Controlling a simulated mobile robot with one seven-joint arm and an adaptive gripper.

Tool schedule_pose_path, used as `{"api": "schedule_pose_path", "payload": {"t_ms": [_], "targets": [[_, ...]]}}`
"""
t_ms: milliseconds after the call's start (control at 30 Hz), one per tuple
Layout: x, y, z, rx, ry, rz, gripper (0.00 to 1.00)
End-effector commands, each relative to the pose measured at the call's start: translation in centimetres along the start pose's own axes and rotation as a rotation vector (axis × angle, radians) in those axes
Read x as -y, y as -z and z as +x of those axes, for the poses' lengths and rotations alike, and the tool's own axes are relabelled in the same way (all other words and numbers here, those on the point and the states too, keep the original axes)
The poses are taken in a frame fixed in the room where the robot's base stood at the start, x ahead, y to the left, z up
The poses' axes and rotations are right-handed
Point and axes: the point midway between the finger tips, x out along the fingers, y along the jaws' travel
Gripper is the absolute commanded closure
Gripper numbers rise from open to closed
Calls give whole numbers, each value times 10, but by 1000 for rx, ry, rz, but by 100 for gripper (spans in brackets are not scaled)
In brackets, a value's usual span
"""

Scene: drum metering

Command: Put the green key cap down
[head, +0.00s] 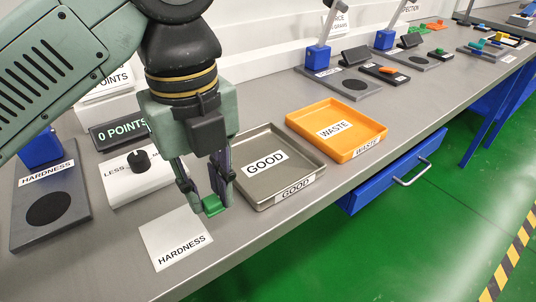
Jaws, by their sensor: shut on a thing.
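The green key cap (212,206) is a small bright green piece held between the fingertips of my gripper (207,201). My gripper is shut on it and points down. In the picture it shows over the upper right part of the white card marked HARDNESS (172,243), near the left edge of the GOOD tray. The cap seems to be above the bench, but its exact height cannot be told. The fingers hide part of the cap.
The grey GOOD tray (307,158) and the orange WASTE tray (376,127) stand to the right, both empty. A white box with a black knob (139,161) and the HARDNESS tester base (73,221) are to the left. Bare bench (228,246) lies in front. A blue drawer (410,165) sticks out below the bench edge.

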Motion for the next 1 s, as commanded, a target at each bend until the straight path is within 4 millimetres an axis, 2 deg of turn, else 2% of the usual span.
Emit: {"api": "schedule_pose_path", "payload": {"t_ms": [300,500,800,1000], "targets": [[80,-26,4,-2,-2,3,92],[120,-40,9,-1,-1,-2,92],[142,-48,13,-1,0,-4,92],[140,-48,44,-3,0,-5,92]]}}
